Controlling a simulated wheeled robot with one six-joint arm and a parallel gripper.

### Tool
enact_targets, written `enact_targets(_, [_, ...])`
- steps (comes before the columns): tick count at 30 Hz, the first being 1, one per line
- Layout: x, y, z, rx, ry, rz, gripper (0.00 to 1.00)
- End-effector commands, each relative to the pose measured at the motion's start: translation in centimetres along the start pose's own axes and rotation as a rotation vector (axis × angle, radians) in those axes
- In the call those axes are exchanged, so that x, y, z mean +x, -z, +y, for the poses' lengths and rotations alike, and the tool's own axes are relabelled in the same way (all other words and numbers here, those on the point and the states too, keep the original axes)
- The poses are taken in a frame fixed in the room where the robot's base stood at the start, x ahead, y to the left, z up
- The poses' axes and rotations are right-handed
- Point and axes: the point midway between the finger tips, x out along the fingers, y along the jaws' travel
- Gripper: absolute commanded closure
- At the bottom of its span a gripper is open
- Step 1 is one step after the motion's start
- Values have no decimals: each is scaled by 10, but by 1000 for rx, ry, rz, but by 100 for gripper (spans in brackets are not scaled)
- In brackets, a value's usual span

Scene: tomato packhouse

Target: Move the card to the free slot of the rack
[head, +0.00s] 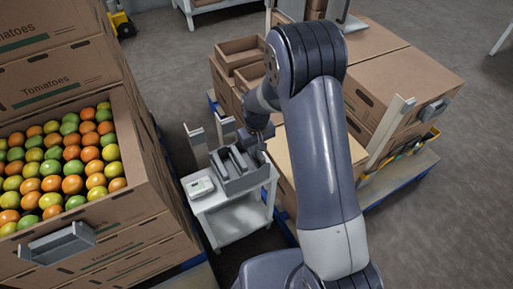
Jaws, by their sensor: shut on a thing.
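A grey slotted rack (258,181) stands on a small white table (212,202). Dark upright dividers show inside it, but which slot is free is too small to tell. My gripper (257,146) is low over the rack's back right side, below my arm. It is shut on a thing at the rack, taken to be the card. The card itself cannot be made out clearly, and the fingertips are small and partly hidden. Whether the card is inside a slot or above it cannot be told.
A small white device (199,187) lies left of the rack. Pale upright plates (196,141) stand just behind. A tomato carton (139,150) with a grey holder (58,247) is at left. Cardboard boxes (405,75) stand at right. Grey floor (450,220) is clear at lower right.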

Motion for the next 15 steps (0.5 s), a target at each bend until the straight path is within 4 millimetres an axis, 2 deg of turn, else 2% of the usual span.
enact_targets(3, [0, 0, 0, 0, 0, 0, 100])
enact_targets(4, [0, 0, 0, 0, 0, 0, 84])
enact_targets(13, [-1, 0, 0, 0, 0, 0, 59])
enact_targets(15, [-1, 0, 0, 0, 0, 0, 59])
